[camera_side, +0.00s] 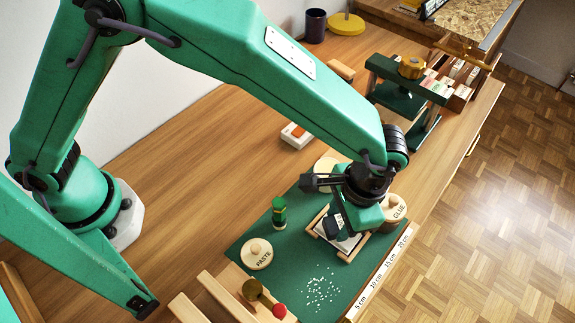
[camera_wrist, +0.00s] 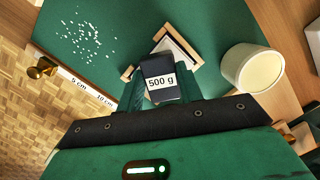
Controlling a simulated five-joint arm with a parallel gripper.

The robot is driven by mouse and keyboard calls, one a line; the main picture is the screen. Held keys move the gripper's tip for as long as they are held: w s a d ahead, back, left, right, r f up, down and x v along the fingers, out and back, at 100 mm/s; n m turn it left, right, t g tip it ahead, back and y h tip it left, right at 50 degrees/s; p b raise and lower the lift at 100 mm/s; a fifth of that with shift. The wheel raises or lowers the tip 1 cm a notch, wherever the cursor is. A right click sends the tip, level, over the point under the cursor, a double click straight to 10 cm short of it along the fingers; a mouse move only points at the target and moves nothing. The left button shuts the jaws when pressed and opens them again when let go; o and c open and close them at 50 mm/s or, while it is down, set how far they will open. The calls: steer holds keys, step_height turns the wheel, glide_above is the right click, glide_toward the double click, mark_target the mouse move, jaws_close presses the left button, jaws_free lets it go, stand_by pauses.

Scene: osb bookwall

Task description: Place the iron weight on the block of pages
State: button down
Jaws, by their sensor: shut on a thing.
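The iron weight (camera_wrist: 158,67) is a dark block with a white "500 g" label. My gripper (camera_wrist: 160,92) is shut on it, with a green finger on each side. The block of pages (camera_wrist: 182,46) is white and sits in a light wooden frame (camera_wrist: 128,73), partly hidden behind the weight. In the side view my gripper (camera_side: 343,215) points down over the pages (camera_side: 349,245), and the weight (camera_side: 335,226) shows dark at its fingers. The weight is over or right at the pages; I cannot tell whether they touch.
The green mat (camera_side: 300,240) carries a GLUE pot (camera_side: 394,210), a PASTE lid (camera_side: 257,255), a green bottle-like piece (camera_side: 279,213) and scattered white bits (camera_side: 322,288). A ruler strip (camera_side: 378,277) runs along the table edge. A green press (camera_side: 405,88) stands at the back.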

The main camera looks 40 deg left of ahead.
steer(key=c, duration=0.9)
jaws_free()
steer(key=r, duration=0.4)
steer(key=d+r, duration=0.1)
steer(key=r, duration=0.3)
steer(key=w+r, duration=0.1)
steer(key=r, duration=0.3)
steer(key=shift+w+d, duration=0.1)
steer(key=shift+d, duration=0.15)
steer(key=shift+a+r, duration=0.1)
